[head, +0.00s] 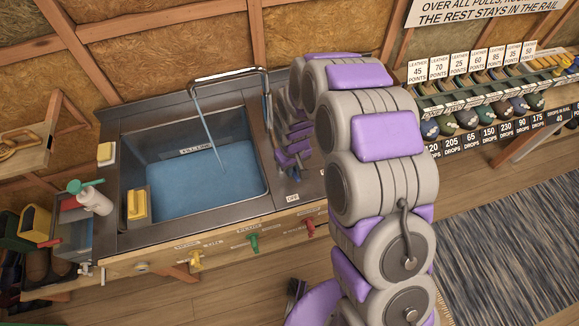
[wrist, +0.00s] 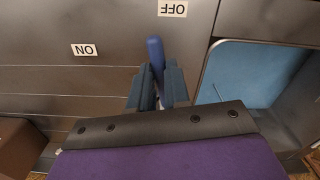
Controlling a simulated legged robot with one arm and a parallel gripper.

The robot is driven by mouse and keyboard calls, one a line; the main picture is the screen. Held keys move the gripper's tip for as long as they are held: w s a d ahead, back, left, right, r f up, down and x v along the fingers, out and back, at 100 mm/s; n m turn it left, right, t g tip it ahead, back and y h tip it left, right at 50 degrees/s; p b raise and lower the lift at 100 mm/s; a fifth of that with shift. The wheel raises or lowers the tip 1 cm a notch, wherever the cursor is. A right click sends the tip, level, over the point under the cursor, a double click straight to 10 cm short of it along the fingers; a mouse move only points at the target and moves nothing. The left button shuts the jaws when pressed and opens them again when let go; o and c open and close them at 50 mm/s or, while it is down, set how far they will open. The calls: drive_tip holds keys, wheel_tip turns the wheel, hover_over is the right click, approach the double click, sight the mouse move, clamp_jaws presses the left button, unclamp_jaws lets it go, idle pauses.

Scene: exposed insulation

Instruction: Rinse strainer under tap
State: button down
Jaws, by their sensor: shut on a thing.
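The tap (head: 228,74) is a bent metal spout over the sink (head: 262,185), and a thin stream of water (head: 206,122) falls from it into blue water in the basin. In the wrist view my gripper (wrist: 156,78) is shut on a blue lever (wrist: 155,52), which stands up between the fingers. An OFF label (wrist: 172,8) is just beyond the lever, and an ON label (wrist: 85,50) is to its left. In the head view my gripper (head: 296,145) is at the sink's right side, partly hidden by my arm. I cannot make out a strainer in either view.
A yellow sponge-like block (head: 137,204) sits at the sink's left front corner. A white bottle (head: 95,201) is left of it. Yellow (head: 195,260), green (head: 254,243) and red (head: 310,228) valves line the counter front. A rug (head: 510,235) covers floor at right.

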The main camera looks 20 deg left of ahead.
drive_tip(key=shift+w, duration=0.1)
drive_tip(key=c, duration=1.1)
unclamp_jaws()
drive_tip(key=shift+a, duration=0.1)
drive_tip(key=shift+r, duration=0.2)
wheel_tip(320, 180, up, 17)
drive_tip(key=shift+f+p, duration=0.1)
drive_tip(key=shift+p, duration=0.6)
